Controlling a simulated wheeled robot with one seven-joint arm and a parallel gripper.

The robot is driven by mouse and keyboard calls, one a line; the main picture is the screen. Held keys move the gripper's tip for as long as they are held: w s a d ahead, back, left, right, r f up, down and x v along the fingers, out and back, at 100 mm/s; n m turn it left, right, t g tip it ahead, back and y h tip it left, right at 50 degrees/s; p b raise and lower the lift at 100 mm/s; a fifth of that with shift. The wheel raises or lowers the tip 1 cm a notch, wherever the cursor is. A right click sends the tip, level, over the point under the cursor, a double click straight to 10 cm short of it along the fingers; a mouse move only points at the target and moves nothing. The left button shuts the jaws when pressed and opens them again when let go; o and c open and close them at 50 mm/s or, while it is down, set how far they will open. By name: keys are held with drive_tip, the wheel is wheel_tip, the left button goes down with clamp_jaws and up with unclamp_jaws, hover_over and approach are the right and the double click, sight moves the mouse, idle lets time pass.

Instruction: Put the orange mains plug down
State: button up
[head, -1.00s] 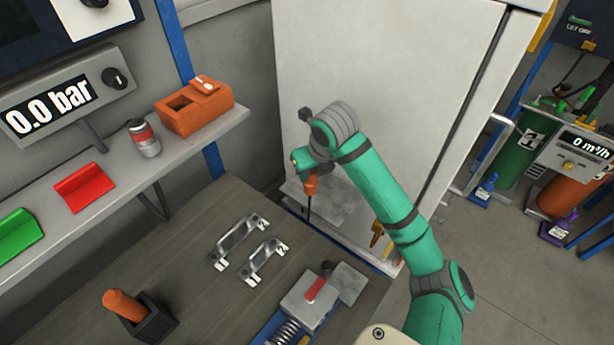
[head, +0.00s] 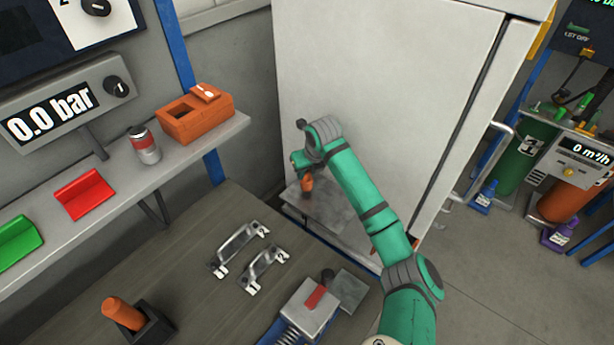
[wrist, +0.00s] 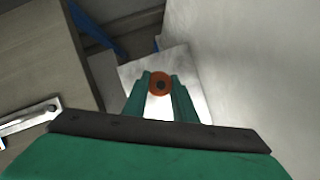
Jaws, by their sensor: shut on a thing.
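The orange mains plug (head: 307,184) is held between the fingers of my gripper (head: 303,169), in front of the tall pale cabinet. In the head view it is over or at a low grey metal plate (head: 345,222). In the wrist view the plug shows as an orange ring with a dark centre (wrist: 160,83) between the two green fingertips (wrist: 160,92). The bright plate (wrist: 140,72) lies beyond it. I cannot tell whether the plug touches the plate.
The tall cabinet (head: 390,90) stands close behind my gripper. A workbench (head: 190,240) to the left carries two metal handles (head: 240,248), a clamp (head: 310,305) and an orange grip in a black holder (head: 122,312). Gas bottles (head: 525,155) stand at the right.

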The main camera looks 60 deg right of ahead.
drive_tip(key=shift+f, duration=1.05)
drive_tip(key=shift+w+f, duration=0.1)
drive_tip(key=o, duration=1)
drive_tip(key=shift+o, duration=0.4)
drive_tip(key=shift+s, duration=0.2)
drive_tip(key=shift+w+a, duration=0.1)
drive_tip(key=shift+w, duration=0.05)
drive_tip(key=v, duration=1.2)
